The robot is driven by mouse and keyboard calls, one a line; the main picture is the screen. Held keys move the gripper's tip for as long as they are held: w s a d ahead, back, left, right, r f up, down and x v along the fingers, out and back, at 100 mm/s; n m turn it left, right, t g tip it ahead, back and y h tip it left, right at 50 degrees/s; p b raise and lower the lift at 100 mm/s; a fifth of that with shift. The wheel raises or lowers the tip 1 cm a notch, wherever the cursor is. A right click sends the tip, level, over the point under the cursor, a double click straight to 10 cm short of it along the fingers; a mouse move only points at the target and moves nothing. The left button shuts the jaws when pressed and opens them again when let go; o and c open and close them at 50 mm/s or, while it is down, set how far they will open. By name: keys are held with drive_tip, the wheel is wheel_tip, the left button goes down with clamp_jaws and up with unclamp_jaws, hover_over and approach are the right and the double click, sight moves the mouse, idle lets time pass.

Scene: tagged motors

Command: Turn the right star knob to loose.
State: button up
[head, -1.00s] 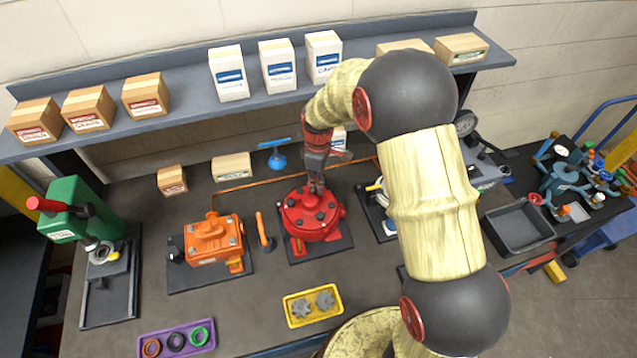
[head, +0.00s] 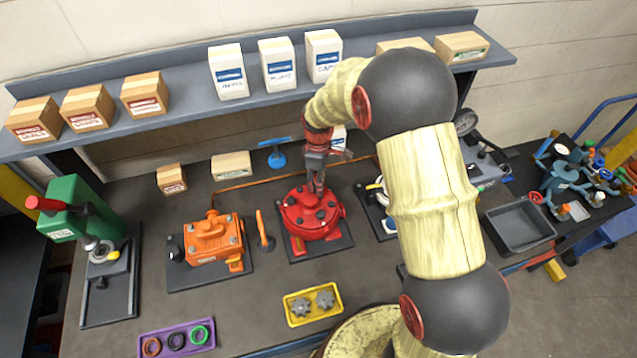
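One dark knob (head: 331,201) shows at the right side of the top. My gripper (head: 318,185) points down at the back of the housing's top, just left of that knob. The fingertips are small and overlap the dark parts. I cannot tell whether they touch a knob or are shut on one. No marking for loose is readable. My arm passes on the right and hides part of the bench.
An orange motor (head: 208,240) and an orange lever (head: 263,230) stand left of the housing. A yellow tray (head: 291,318) with grey star-shaped parts lies in front. A blue valve-like part (head: 276,160) stands behind. A shelf (head: 190,112) with boxes runs above.

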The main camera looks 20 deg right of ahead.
drive_tip(key=shift+r, duration=0.1)
drive_tip(key=shift+w+r, duration=0.15)
drive_tip(key=shift+r, duration=3.75)
